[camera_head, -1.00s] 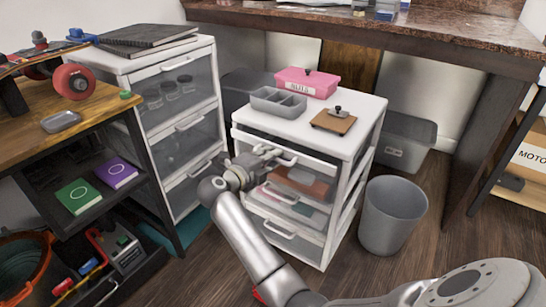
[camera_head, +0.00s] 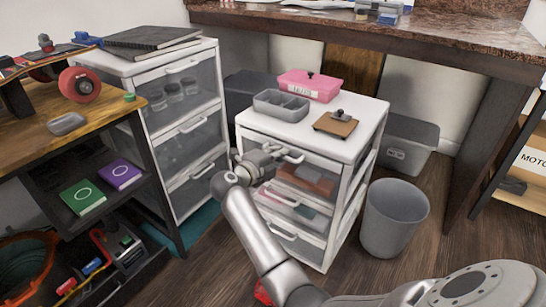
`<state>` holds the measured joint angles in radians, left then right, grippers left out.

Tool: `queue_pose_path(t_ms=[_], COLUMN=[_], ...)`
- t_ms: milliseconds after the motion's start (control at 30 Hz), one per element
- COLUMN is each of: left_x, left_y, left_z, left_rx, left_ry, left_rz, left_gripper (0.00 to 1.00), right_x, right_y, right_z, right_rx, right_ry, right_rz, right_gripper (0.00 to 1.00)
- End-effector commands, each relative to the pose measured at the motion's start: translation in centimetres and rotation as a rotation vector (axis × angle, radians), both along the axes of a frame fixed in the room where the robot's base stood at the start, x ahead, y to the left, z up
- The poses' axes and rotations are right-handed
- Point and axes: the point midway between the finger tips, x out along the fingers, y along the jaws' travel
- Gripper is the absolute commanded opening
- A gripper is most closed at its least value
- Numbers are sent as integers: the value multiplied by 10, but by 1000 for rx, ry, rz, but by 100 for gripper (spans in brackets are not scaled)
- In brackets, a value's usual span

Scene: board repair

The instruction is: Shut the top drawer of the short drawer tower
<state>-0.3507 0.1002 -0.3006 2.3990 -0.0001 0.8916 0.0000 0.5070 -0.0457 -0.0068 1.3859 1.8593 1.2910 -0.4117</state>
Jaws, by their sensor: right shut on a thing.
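The short drawer tower (camera_head: 352,146) is white with clear drawer fronts and stands in the middle of the view. Its top drawer (camera_head: 322,166) has a white handle (camera_head: 290,153) and a brown thing shows inside. The drawer looks about level with the tower's front; I cannot tell whether a small gap is left. My right gripper (camera_head: 277,153) is shut on the handle, coming from the front left, and covers the handle's left part. The lower drawers look shut. My left gripper is not in view.
A grey divided tray (camera_head: 281,105), a pink box (camera_head: 309,85) and a brown clipboard (camera_head: 336,124) lie on the tower. A grey bin (camera_head: 393,216) stands close on its right. A taller drawer tower (camera_head: 181,125) and a wooden bench (camera_head: 88,127) are on the left.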

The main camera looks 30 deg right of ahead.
Motion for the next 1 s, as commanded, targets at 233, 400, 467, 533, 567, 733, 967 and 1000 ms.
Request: queue_pose_path(t_ms=[233, 400, 467, 533, 567, 733, 967, 1000], left_x=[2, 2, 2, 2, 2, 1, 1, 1], left_y=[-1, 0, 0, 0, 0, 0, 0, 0], left_z=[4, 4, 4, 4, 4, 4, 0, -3], left_rx=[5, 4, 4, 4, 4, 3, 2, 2], left_ry=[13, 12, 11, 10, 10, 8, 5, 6], left_rz=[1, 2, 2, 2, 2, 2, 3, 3], left_gripper=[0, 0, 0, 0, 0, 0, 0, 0], right_x=[4, 4, 5, 4, 4, 4, 1, -1], right_y=[-12, -13, -13, -13, -13, -13, -3, 2], right_z=[0, 0, 1, 1, 1, 0, -1, -2], right_rx=[0, -2, -2, -2, -2, -1, -1, -2], right_ry=[0, -1, -1, -1, -1, 0, -2, -1], right_rz=[0, 0, 1, 0, 0, 0, 1, 1], right_gripper=[0, 11, 18, 19, 19, 19, 19, 19])
